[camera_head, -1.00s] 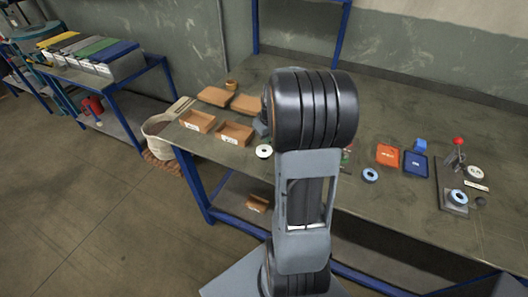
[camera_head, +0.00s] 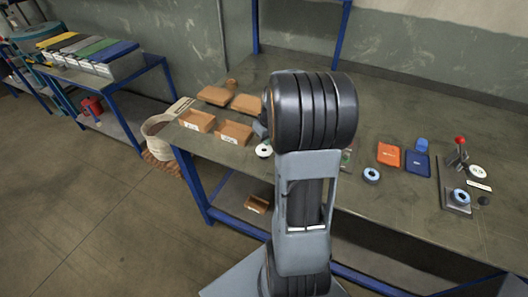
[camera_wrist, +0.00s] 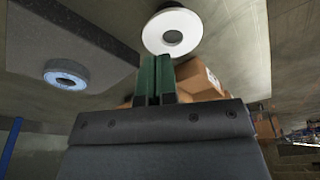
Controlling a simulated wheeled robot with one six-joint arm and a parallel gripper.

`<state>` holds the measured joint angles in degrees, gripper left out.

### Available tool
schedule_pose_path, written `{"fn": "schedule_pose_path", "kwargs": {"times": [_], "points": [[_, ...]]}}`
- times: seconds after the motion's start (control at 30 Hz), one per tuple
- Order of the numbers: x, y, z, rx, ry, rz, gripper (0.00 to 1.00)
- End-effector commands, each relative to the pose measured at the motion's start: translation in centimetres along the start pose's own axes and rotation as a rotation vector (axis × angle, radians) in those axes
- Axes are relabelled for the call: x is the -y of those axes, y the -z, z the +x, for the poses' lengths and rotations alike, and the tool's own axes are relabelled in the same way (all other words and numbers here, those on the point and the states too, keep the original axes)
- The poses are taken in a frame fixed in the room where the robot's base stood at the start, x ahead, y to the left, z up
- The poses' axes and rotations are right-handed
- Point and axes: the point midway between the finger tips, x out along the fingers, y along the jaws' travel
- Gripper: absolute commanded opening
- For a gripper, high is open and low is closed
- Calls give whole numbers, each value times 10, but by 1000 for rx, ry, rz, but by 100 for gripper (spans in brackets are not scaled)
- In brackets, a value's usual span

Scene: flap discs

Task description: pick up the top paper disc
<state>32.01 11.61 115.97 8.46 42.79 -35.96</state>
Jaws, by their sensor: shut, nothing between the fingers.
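In the wrist view my gripper (camera_wrist: 155,62) shows two green fingers pressed together with nothing between them. A white disc (camera_wrist: 156,32) with a grey ring around its centre lies just beyond the fingertips, apart from them as far as I can tell. A second, grey disc with a bluish ring (camera_wrist: 50,76) lies to the left. In the head view a white disc (camera_head: 264,151) lies on the bench just left of my arm. A blue-and-white disc (camera_head: 371,175) lies right of my arm. Whether any disc is a stack is too small to tell. My arm mostly hides my gripper there.
Brown bins (camera_head: 233,133) stand at the bench's left end, near the white disc. An orange box (camera_head: 388,155), a blue box (camera_head: 417,163) and a red-knobbed fixture (camera_head: 456,198) stand to the right. The bench's front middle is clear.

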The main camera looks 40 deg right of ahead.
Motion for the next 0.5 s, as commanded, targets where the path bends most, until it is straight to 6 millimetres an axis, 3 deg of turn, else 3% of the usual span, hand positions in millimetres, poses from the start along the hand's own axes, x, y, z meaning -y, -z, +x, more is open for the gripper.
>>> {"fn": "schedule_pose_path", "kwargs": {"times": [0.5], "points": [[0, -2, 8, 0, 0, 0, 0]]}}
